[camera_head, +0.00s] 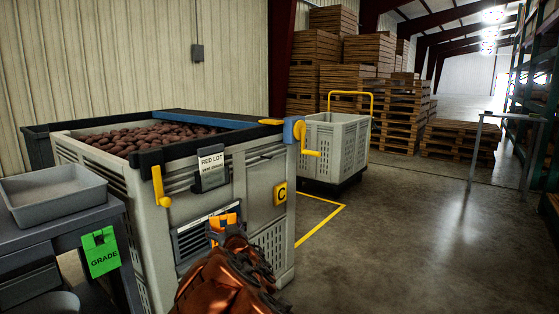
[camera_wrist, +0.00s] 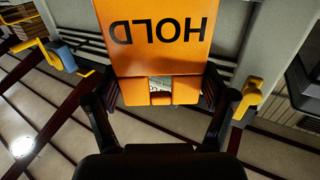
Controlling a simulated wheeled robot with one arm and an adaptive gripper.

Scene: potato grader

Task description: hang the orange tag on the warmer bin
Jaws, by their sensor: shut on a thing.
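My gripper (camera_head: 230,232) is shut on the orange tag (camera_head: 222,221), low in front of the near grey bin (camera_head: 262,190). In the wrist view my gripper (camera_wrist: 158,92) has a finger on each side of the tag (camera_wrist: 158,52), which reads HOLD upside down and has a slot near its lower edge. The near bin holds reddish potatoes (camera_head: 155,137) and bears a RED LOT card (camera_head: 211,163), a yellow C plate (camera_head: 280,194) and yellow handles. I cannot tell which bin is the warmer one, nor whether the tag touches the near bin.
A second grey bin (camera_head: 336,140) with a yellow push bar stands behind to the right. At left, a dark table (camera_head: 62,238) carries a grey tray (camera_head: 62,206) and a green GRADE tag (camera_head: 100,252). Wooden pallets (camera_head: 398,122) stand behind.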

